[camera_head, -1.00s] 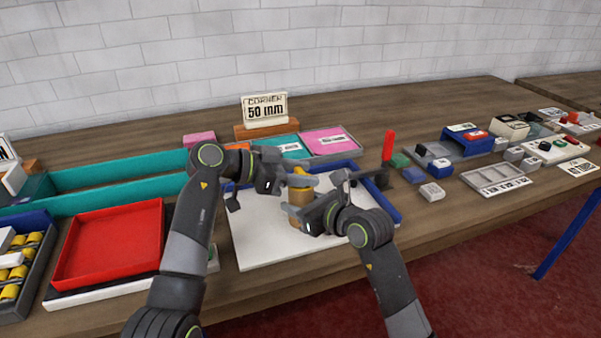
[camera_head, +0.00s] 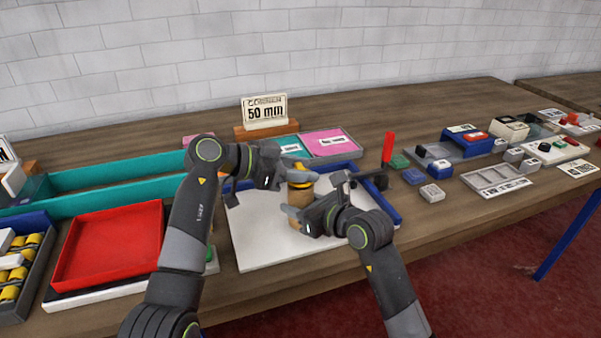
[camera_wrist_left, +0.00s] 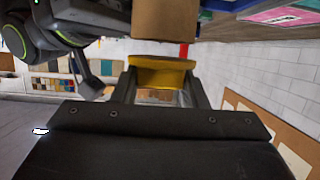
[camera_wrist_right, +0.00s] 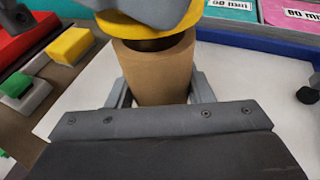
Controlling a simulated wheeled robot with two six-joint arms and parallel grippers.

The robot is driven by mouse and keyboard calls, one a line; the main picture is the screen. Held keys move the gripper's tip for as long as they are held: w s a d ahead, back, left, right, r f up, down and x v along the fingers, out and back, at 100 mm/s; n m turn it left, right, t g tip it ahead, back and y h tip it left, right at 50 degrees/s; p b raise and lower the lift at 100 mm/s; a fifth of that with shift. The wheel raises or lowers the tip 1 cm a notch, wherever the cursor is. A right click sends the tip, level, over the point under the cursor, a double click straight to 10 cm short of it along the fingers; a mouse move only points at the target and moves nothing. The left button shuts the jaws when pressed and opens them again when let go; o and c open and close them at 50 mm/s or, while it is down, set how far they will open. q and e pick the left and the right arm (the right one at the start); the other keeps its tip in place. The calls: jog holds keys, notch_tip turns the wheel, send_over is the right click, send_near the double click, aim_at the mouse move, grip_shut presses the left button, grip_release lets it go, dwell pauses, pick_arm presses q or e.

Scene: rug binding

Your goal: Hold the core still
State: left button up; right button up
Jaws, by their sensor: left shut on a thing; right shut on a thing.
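The core (camera_head: 299,196) is a brown cardboard cylinder standing upright over the white board. My right gripper (camera_head: 302,214) is shut around its side; the right wrist view shows the core (camera_wrist_right: 158,75) between both fingers. A yellow round piece (camera_head: 300,176) is at the core's top. My left gripper (camera_head: 298,183) is shut on this piece, shown between its fingers in the left wrist view (camera_wrist_left: 162,75). A dark band (camera_wrist_right: 160,43) shows between yellow piece and core. I cannot tell whether the core's foot touches the board.
The white board (camera_head: 262,235) lies in a blue-edged tray (camera_head: 388,203). A red tray (camera_head: 110,245) is at left, with a bin of yellow pieces (camera_head: 15,270) beyond it. A "50 mm" sign (camera_head: 265,111) stands behind. A red upright piece (camera_head: 388,147) is to the right.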

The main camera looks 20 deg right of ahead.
aim_at(301, 167)
pick_arm(q)
jog(key=shift+r, duration=3.6)
pick_arm(e)
jog(key=o, duration=1.3)
jog(key=shift+c, duration=0.2)
